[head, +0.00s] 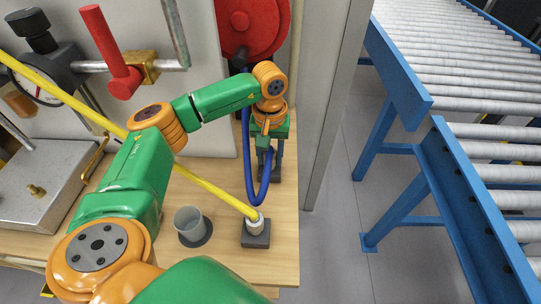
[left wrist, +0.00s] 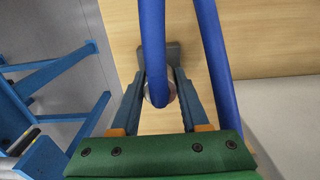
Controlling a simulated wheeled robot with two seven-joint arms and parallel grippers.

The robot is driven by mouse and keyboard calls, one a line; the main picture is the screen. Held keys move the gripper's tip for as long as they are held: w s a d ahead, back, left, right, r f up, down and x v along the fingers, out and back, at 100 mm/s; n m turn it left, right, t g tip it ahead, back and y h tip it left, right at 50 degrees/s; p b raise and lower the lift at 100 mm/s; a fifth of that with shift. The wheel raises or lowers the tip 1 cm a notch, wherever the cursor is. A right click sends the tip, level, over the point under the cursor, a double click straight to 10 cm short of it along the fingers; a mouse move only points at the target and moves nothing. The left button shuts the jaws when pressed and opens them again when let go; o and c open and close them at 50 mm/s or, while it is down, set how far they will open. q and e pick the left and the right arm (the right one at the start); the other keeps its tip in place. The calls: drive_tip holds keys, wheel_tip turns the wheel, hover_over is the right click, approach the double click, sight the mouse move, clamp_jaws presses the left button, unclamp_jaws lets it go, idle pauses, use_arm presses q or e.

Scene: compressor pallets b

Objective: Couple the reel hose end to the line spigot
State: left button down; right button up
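The blue reel hose (head: 248,165) hangs from the red reel (head: 252,22) in a loop that rises to my left gripper (head: 270,158). In the left wrist view, my left gripper (left wrist: 160,92) has its fingers on either side of the silver hose end (left wrist: 172,93), which the blue hose (left wrist: 153,40) partly covers. A grey block (left wrist: 172,50) shows behind the fingertips. I cannot tell whether the hose end touches it, and no spigot shows clearly there. The yellow hose (head: 222,193) runs to a pale fitting on a dark block (head: 256,239). My right gripper is out of view.
A grey cup (head: 187,222) stands on the wooden table (head: 230,262) left of the yellow hose's block. A red-handled valve (head: 118,70) and gauge (head: 35,88) are at the left. Beyond the table's right edge stand a grey post (head: 335,100) and a blue-framed roller conveyor (head: 425,155).

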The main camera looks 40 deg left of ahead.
use_arm(q)
drive_tip(key=shift+r, duration=0.2)
drive_tip(key=shift+w+r+p, duration=0.1)
drive_tip(key=shift+r+p, duration=0.25)
drive_tip(key=shift+p, duration=0.05)
drive_tip(key=shift+r, duration=0.15)
drive_tip(key=shift+r+p, duration=2.1)
drive_tip(key=shift+r, duration=0.4)
